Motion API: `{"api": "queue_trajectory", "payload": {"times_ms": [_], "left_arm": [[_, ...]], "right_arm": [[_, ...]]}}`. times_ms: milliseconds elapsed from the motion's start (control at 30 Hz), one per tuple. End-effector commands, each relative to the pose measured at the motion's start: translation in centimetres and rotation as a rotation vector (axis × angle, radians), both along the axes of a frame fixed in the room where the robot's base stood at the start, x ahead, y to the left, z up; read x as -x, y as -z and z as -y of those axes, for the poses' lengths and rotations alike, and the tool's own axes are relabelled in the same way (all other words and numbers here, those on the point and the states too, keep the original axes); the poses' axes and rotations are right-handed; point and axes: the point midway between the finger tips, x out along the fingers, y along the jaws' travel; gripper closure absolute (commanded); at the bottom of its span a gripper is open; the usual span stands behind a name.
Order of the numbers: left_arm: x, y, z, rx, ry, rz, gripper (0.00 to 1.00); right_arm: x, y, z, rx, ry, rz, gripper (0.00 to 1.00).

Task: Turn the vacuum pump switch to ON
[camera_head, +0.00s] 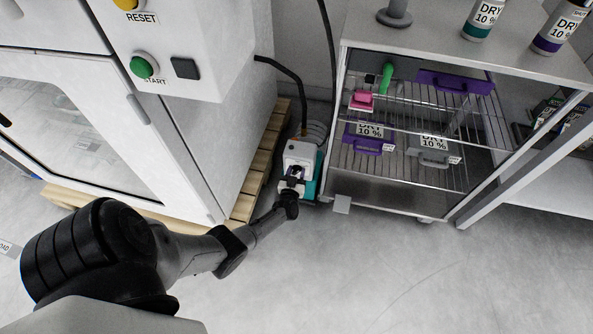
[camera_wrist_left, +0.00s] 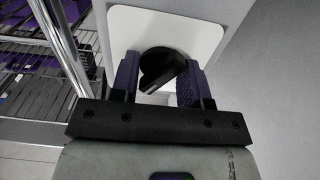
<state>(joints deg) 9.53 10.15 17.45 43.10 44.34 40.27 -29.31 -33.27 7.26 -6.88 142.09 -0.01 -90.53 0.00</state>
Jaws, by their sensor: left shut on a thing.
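The vacuum pump (camera_head: 302,152), a white and teal unit, stands low on the floor between the pallet and the wire-shelf cart. My left arm reaches down to it, and my left gripper (camera_head: 289,187) is at its front. In the left wrist view, a black rotary switch knob (camera_wrist_left: 158,66) sits on a white plate (camera_wrist_left: 202,33). The purple-padded fingers of my left gripper (camera_wrist_left: 160,75) are on both sides of the knob, shut on it. The knob's ridge lies slanted. No ON or OFF marking is readable. My right gripper is not in view.
A white machine cabinet (camera_head: 185,150) with START and RESET buttons stands on a wooden pallet (camera_head: 247,200) to the left. The wire-shelf cart (camera_head: 410,175) with purple, pink and grey items is close on the right. Black hoses run behind the pump. The floor in front is clear.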

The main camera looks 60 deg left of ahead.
Motion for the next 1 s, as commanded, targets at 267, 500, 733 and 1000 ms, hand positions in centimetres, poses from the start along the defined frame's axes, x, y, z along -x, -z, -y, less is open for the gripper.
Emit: {"api": "queue_trajectory", "payload": {"times_ms": [267,500,733,1000], "left_arm": [[0.0,-0.1,0.0,-0.01,0.0,-0.008,0.88],[0.0,-0.2,0.0,-0.228,-0.001,-0.237,0.88],[0.0,0.0,0.0,-0.345,0.001,-0.357,0.54],[0.0,0.0,0.0,-0.341,0.001,-0.353,0.28]], "right_arm": [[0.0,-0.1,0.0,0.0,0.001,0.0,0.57],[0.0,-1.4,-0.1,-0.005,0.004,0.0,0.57],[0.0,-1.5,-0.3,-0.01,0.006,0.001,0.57],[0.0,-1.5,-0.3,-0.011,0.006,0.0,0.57]]}}
